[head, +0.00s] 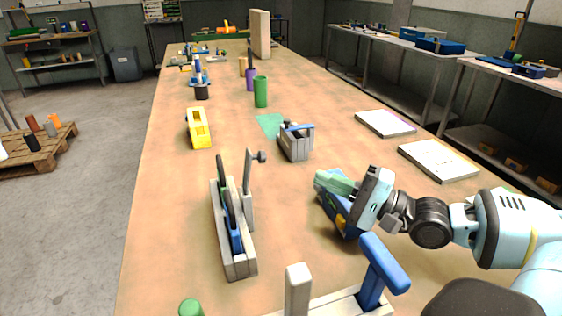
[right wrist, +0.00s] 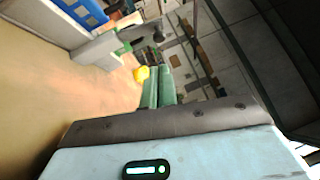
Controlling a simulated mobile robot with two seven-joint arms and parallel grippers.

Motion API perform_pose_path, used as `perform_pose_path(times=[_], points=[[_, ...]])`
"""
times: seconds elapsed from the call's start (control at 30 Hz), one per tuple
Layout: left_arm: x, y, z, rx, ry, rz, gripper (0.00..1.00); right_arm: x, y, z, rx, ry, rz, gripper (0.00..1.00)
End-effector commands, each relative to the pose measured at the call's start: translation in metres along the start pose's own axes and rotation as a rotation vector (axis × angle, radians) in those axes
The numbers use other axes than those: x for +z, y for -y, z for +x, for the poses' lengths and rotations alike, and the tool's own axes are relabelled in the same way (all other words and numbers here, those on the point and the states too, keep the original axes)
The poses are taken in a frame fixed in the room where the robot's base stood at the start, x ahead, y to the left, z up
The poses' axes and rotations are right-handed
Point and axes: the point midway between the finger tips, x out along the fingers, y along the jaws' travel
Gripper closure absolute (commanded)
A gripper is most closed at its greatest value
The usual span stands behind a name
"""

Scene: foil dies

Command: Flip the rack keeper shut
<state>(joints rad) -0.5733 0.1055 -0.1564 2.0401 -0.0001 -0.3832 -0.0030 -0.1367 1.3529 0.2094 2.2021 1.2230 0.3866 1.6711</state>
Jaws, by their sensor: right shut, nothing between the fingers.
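A long pale grey rack (head: 238,262) stands left of centre in the head view, with thin green and blue plates upright in its slot. A grey keeper bar (head: 249,190) with a dark knob stands roughly upright at its right side, not lying across the plates. My right gripper (head: 326,182) is to the right of the rack and apart from it. Its green fingers are shut and empty; they also show in the right wrist view (right wrist: 158,90). My left gripper is not in view.
A blue-handled frame (head: 382,265) stands at the near edge. Behind are a grey box with a blue handle (head: 296,145), a yellow block (head: 198,128) and a green cylinder (head: 261,92). Bare tabletop lies left of the rack.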

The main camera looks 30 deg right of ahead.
Motion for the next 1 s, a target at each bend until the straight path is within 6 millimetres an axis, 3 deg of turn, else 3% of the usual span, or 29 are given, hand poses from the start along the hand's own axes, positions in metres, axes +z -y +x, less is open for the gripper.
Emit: perform_pose_path(times=[0.57, 1.0], points=[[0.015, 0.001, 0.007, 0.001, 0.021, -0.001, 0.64, -0.002, -0.001, 0.016, -0.002, -0.005, -0.002, 1.00], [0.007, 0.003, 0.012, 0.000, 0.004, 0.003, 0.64, -0.002, 0.002, 0.037, -0.005, -0.007, -0.001, 1.00]])
